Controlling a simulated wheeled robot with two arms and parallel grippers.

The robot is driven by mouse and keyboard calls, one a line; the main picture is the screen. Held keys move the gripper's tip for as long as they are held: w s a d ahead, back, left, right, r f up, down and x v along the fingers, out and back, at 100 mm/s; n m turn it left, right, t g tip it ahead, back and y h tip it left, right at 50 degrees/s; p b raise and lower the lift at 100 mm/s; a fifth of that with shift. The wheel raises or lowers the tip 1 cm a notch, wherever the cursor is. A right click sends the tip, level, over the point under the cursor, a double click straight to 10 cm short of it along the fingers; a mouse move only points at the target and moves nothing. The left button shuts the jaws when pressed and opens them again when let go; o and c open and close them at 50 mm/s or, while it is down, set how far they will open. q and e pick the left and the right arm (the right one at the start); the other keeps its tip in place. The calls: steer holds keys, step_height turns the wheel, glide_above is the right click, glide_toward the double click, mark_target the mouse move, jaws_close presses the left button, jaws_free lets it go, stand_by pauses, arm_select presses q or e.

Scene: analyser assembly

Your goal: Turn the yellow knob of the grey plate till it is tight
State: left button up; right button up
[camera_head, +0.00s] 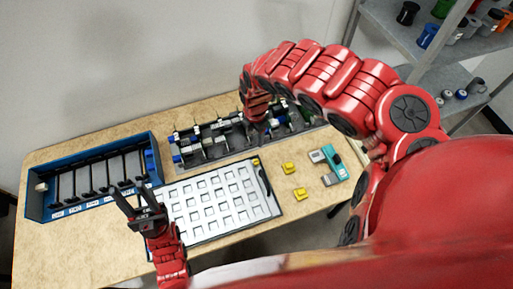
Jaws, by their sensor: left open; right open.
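A light grey plate (218,232) with rows of square recesses lies on the table in a dark frame. A small yellow piece (255,162), perhaps the knob, shows at its far right corner; how tight it is cannot be seen. My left gripper (136,200) is open and empty at the plate's left edge, fingers pointing up and left in the picture. My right gripper (259,126) is open and points down at the dark grey rack (216,153), beyond the plate. Its fingertips are small and partly lost against the rack.
Several small blue, white and green parts sit on the rack. A blue box (39,197) with black dividers is at the left. Two yellow blocks (288,168) (300,194) and a teal-grey device (332,165) lie at the right. Shelves (388,38) stand behind right.

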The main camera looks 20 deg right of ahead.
steer(key=b, duration=0.4)
glide_above(256, 161)
step_height(256, 161, down, 6)
steer(key=f, duration=0.9)
steer(key=shift+a+f, duration=0.1)
steer(key=shift+a, duration=0.1)
steer(key=shift+d+f, duration=0.2)
steer(key=shift+f, duration=0.7)
steer(key=shift+c, duration=0.4)
jaws_close()
